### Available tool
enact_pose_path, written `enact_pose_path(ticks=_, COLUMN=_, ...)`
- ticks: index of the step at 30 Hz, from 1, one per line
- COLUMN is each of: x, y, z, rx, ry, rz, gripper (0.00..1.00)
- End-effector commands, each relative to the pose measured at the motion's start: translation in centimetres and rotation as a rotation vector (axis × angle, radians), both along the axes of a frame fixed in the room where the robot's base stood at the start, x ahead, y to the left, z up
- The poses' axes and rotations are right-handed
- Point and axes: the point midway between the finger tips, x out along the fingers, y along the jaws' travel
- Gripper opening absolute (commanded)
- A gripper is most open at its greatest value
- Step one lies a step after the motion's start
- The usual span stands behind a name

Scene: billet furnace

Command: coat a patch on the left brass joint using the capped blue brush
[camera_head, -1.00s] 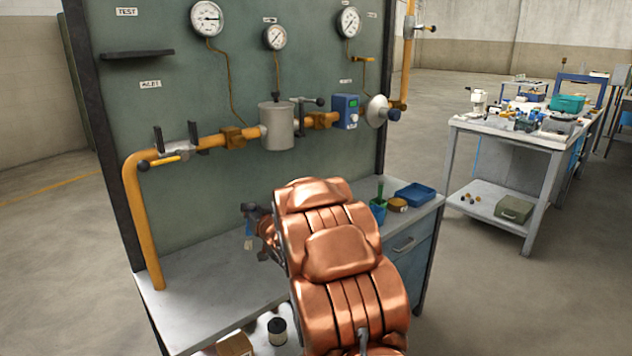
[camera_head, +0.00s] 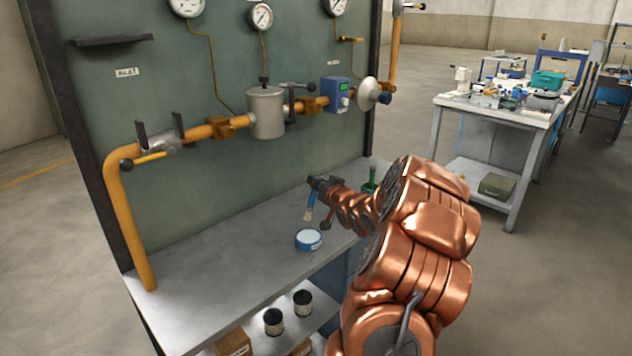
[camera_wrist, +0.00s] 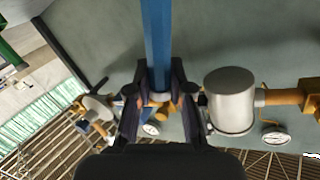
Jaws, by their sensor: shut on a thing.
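The left brass joint (camera_head: 230,126) sits on the yellow pipe, left of the grey cylinder; a brass fitting, probably this joint, shows at the right edge of the wrist view (camera_wrist: 310,97). My gripper (camera_head: 318,184) is over the bench, in front of and below the pipe, apart from the joint. It is shut on the blue brush (camera_head: 310,204), which hangs down with a pale tan lower end. In the wrist view the blue handle (camera_wrist: 157,45) runs up from between the fingers. I cannot tell whether a cap is on it. A round blue-and-white tub (camera_head: 308,239) stands just below the brush.
The grey cylinder (camera_head: 266,112), right brass joint (camera_head: 312,106) and blue box (camera_head: 336,94) line the pipe. A green cup (camera_head: 370,187) stands behind my arm. The left bench top (camera_head: 210,260) is clear.

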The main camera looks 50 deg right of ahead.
Motion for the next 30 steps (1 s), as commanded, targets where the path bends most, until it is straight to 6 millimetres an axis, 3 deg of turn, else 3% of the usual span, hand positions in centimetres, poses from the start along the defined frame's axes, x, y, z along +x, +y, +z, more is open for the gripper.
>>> enact_pose_path(ticks=15, x=0.1, y=0.1, z=-4.8, rx=0.001, ry=0.0, rz=0.001, gripper=0.0)
enact_pose_path(ticks=30, x=0.1, y=0.1, z=-5.0, rx=0.0, ry=-0.001, rz=0.002, gripper=0.0)
